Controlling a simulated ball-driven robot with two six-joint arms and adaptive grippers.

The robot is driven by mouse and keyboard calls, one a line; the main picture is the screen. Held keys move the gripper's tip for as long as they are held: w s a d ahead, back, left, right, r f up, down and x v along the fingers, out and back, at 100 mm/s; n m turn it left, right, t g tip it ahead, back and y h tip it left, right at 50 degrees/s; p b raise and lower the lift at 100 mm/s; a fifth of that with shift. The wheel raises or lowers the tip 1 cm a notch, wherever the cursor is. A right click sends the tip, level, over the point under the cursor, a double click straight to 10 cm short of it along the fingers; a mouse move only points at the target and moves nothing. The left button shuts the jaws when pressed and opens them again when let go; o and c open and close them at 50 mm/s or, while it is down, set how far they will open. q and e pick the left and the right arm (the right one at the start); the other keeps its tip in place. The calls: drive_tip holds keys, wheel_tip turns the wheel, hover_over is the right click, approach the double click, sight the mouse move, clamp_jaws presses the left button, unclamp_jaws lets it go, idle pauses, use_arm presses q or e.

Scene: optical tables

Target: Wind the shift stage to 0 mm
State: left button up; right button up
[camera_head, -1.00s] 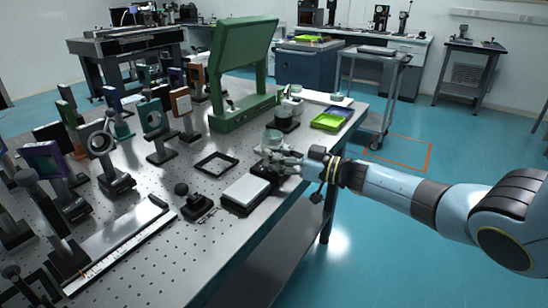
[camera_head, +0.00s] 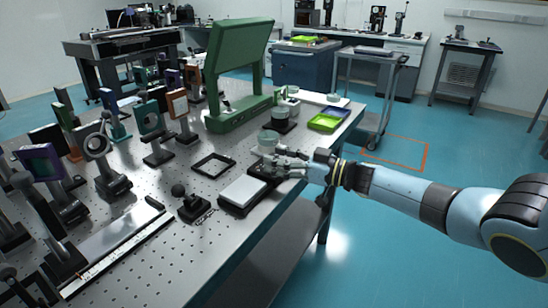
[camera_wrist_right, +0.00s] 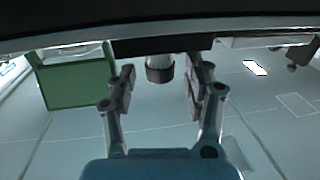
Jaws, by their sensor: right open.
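A low black unit with a pale flat top (camera_head: 243,190) lies near the right edge of the perforated table; it may be the shift stage, but no scale reading is legible. My right gripper (camera_head: 268,167) is just behind its far right end, low over the table edge. In the right wrist view my right gripper (camera_wrist_right: 160,88) is open, its two fingers spread. A dark round knob (camera_wrist_right: 160,69) shows between and beyond the fingers, with visible gaps on both sides. Whether they touch it elsewhere is hidden. My left gripper is out of view.
A clear glass vessel (camera_head: 267,142) stands just behind the right gripper. A black square frame (camera_head: 213,166) and a dark ball-topped knob (camera_head: 179,190) are left of the pale-topped unit. Several optic mounts fill the left. A green panel (camera_head: 238,55) stands behind. Open floor lies right.

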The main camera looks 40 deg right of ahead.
drive_tip(key=v, duration=1)
drive_tip(key=shift+s, duration=0.15)
drive_tip(key=shift+d+f, duration=0.1)
drive_tip(key=shift+d, duration=0.05)
drive_tip(key=s+a+f+m+g+h+b, duration=0.1)
drive_tip(key=s+a+f+m+h, duration=0.15)
drive_tip(key=s+f, duration=0.6)
drive_tip(key=s+a+f+m+g+h+b, duration=0.1)
drive_tip(key=s+f+m+g+h+b, duration=0.2)
drive_tip(key=f, duration=1)
drive_tip(key=s+a+f+m+h, duration=0.2)
drive_tip(key=s+f+m+h, duration=0.1)
drive_tip(key=s+f, duration=0.55)
drive_tip(key=s+a+f+n+g, duration=0.1)
drive_tip(key=s+a+f+g, duration=0.1)
drive_tip(key=s+f, duration=0.3)
drive_tip(key=s+a+f+g+h, duration=0.1)
drive_tip(key=s+f+g, duration=0.4)
drive_tip(key=s, duration=0.7)
drive_tip(key=s+a+f+n+g, duration=0.1)
drive_tip(key=s+a+f+g, duration=0.2)
drive_tip(key=s+f, duration=0.3)
drive_tip(key=shift+s+n+g+b, duration=0.3)
drive_tip(key=shift+s+n+b, duration=0.05)
drive_tip(key=shift+s, duration=0.85)
drive_tip(key=shift+d+h, duration=0.1)
drive_tip(key=shift+h, duration=0.15)
